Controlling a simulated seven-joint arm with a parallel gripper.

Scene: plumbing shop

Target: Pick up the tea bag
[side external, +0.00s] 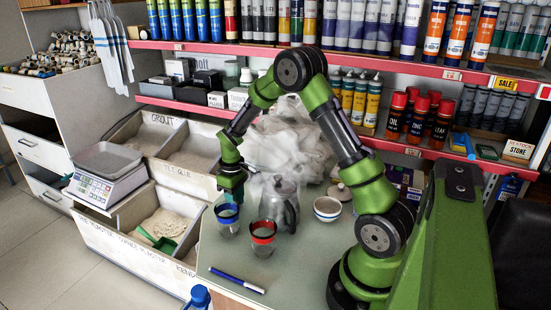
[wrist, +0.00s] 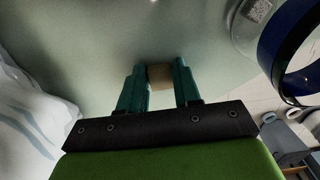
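The tea bag (wrist: 160,77) is a small tan-brown square in the wrist view. It sits between the teal fingertips of my gripper (wrist: 160,80) and fills the gap between them, with a finger against each side. The fingers are only part-way apart. In the side external view my gripper (side external: 231,194) points down, low over the counter, just behind the blue-rimmed glass. The tea bag is hidden in that view. Whether it is clear of the counter cannot be told.
The blue-rimmed glass (side external: 228,219) is close to my gripper; its rim shows in the wrist view (wrist: 290,50). A red-rimmed glass (side external: 263,238), a grey teapot (side external: 281,203) and a striped bowl (side external: 327,208) stand nearby. A crumpled plastic bag (side external: 285,140) lies behind. A blue marker (side external: 237,280) lies in front.

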